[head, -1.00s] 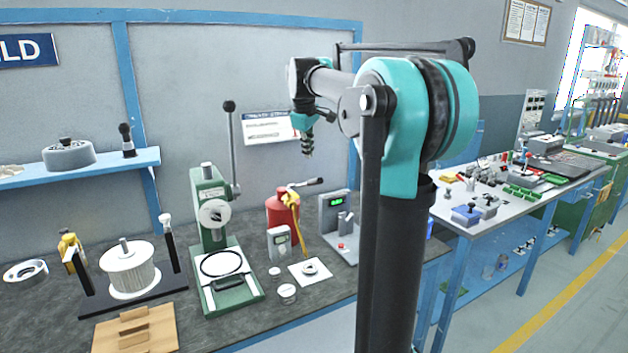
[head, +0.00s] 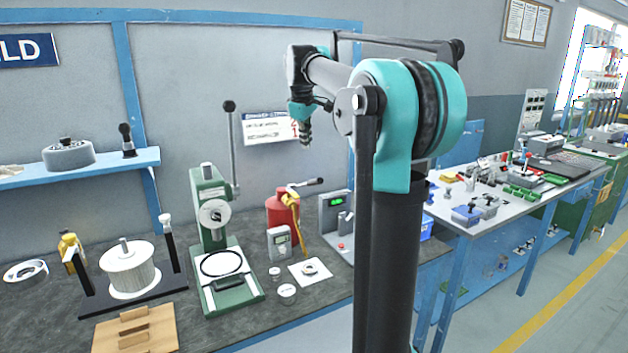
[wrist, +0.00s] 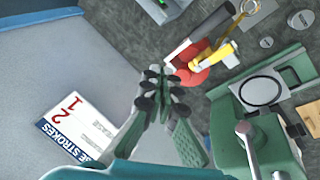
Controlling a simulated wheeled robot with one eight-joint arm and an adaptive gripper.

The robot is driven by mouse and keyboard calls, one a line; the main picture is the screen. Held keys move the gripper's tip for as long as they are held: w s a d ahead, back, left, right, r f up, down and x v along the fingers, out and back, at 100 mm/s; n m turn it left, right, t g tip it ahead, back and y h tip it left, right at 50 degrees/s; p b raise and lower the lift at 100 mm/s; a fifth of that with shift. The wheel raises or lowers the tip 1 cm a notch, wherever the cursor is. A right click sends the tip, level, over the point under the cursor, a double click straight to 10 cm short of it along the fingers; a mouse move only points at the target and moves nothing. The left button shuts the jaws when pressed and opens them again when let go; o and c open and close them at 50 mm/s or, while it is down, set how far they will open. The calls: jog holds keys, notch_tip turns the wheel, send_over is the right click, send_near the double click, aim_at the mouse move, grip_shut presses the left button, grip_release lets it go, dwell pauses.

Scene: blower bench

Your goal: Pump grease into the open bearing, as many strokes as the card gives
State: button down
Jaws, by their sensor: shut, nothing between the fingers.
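The red grease pump (head: 281,212) stands on the bench with a yellow part and a dark lever handle (head: 310,183) pointing right. It shows beyond my fingers in the wrist view (wrist: 196,72). The bearing (head: 311,268) lies on a white sheet right of the pump's front; it is partly cut off in the wrist view (wrist: 249,6). The card (head: 268,128) on the back wall shows red "2" and "1" and a partly readable "STROKES" heading in the wrist view (wrist: 82,128). My gripper (head: 307,141) is shut and empty, above the pump in front of the wall.
A green press (head: 213,215) with an upright lever stands left of the pump. A small grey meter (head: 279,244) and a device with a green display (head: 336,226) flank the bearing sheet. A white-wound rotor (head: 130,268) sits further left. A shelf (head: 100,168) hangs at left.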

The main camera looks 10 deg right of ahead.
send_over(309, 183)
jog(key=shift+d+f, duration=0.25)
jog(key=shift+f, duration=1.6)
jog(key=shift+d+f, duration=0.2)
jog(key=shift+f, duration=1.6)
jog(key=shift+s+f, duration=0.1)
jog(key=shift+f, duration=0.05)
jog(key=shift+s+f, duration=0.1)
jog(key=shift+f, duration=0.1)
